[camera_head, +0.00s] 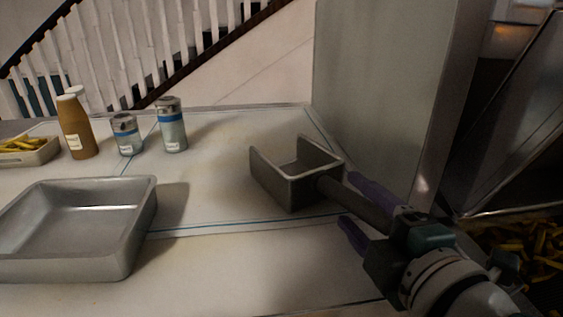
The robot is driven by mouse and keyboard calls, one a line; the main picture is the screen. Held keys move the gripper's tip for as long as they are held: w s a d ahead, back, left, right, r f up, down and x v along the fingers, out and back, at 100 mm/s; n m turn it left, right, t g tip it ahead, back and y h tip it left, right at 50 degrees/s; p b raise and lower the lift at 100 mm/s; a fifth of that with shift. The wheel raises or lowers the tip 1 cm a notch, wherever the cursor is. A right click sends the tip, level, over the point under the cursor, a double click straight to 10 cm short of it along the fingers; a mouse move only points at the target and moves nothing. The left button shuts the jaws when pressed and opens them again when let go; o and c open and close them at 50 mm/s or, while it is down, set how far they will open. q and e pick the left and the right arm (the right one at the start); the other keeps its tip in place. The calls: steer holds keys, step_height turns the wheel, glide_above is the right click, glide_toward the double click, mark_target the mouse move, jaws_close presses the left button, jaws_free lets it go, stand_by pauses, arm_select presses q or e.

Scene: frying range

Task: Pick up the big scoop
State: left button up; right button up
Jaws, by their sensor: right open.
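The big scoop (290,178) is a grey metal scoop with an open box-shaped head. It rests on the pale counter with its dark handle (352,198) pointing to the lower right. My right gripper (350,204) comes in from the lower right. Its two purple fingers are apart, one on each side of the handle, and the jaws are open. Whether a finger touches the handle I cannot tell. The far end of the handle is hidden at the gripper. My left gripper is not in view.
A metal tray (128,245) stands at the left on the counter (225,270). Behind it are two shakers (172,130), a brown bottle (77,128) and a dish of fries (30,158). A tall metal panel (385,90) rises behind the scoop. More fries (535,245) lie at the right.

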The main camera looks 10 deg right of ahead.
mark_target(321, 188)
steer(key=shift+x, duration=1.25)
jaws_close()
stand_by(0.4)
